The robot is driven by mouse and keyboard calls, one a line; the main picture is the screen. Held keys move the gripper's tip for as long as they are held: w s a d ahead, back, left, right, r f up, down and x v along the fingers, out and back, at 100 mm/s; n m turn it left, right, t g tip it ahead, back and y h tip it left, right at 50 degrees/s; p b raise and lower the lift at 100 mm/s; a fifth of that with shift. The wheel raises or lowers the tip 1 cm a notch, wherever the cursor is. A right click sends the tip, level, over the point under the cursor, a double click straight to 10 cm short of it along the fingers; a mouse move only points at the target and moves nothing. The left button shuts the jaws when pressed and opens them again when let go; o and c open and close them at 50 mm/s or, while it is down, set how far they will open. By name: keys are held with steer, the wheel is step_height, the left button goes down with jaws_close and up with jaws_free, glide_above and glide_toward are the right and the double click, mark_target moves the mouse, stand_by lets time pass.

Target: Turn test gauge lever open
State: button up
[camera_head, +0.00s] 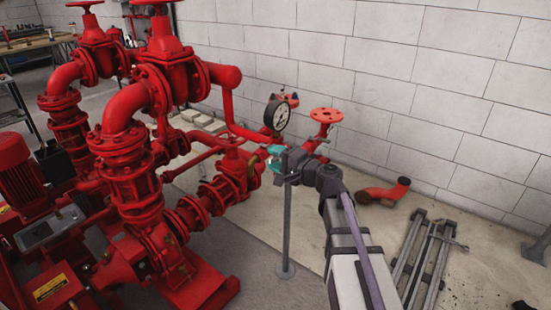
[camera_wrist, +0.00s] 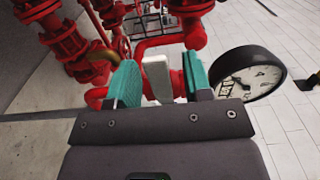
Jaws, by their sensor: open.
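My gripper (camera_head: 276,158) is at the red pipework just below the round gauge (camera_head: 277,116). In the wrist view, its teal fingers (camera_wrist: 160,75) are open. A pale grey, flat piece (camera_wrist: 156,78), seemingly the test gauge lever, stands between them with a visible gap on each side. The gauge shows its white dial and black rim (camera_wrist: 245,76) close to the right finger. In the head view the gripper hides the lever. Whether the lever stands open or closed I cannot tell.
A red handwheel valve (camera_head: 326,116) stands right of the gauge. A brass-coloured curved part (camera_wrist: 102,53) is left of the left finger. Large red pump pipes (camera_head: 125,150) fill the left. A loose red elbow (camera_head: 384,192) and grey metal bars (camera_head: 425,250) lie on the floor at right.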

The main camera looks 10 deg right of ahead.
steer(key=shift+c, duration=0.2)
jaws_close()
